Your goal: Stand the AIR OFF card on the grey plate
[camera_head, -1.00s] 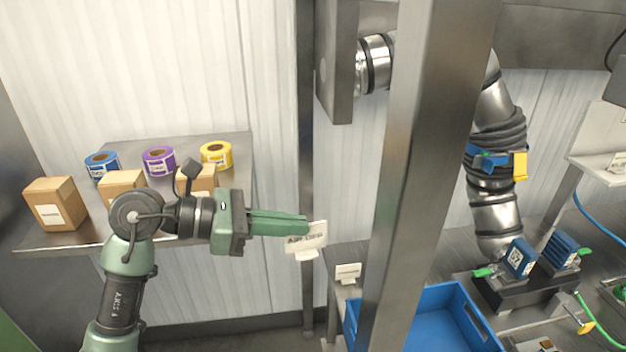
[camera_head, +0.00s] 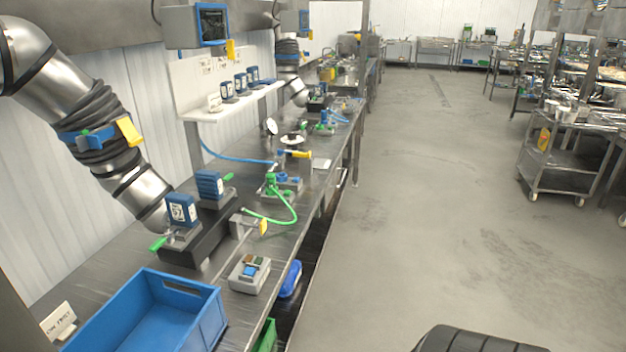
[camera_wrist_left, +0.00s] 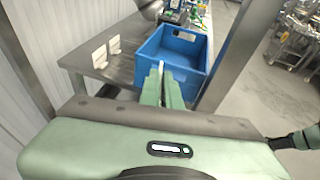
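In the left wrist view my left gripper (camera_wrist_left: 160,84) has its green fingers close together with a thin pale strip, the AIR OFF card (camera_wrist_left: 161,67) seen nearly edge-on, between the tips. Its lettering does not show from here. The gripper is in front of the blue bin's near side in that view. Two white cards stand on the steel bench left of the bin, a nearer one (camera_wrist_left: 99,56) and a farther one (camera_wrist_left: 114,44); their words are unreadable there. One lettered card also shows in the head view (camera_head: 58,321). I cannot make out the grey plate.
The blue bin (camera_head: 205,325) stands on the bench beside the lettered card. Behind it are a black fixture with blue blocks (camera_head: 208,187) and a grey box (camera_head: 248,274). A steel post (camera_wrist_left: 232,58) rises right of the gripper. The floor (camera_head: 430,190) right of the bench is open.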

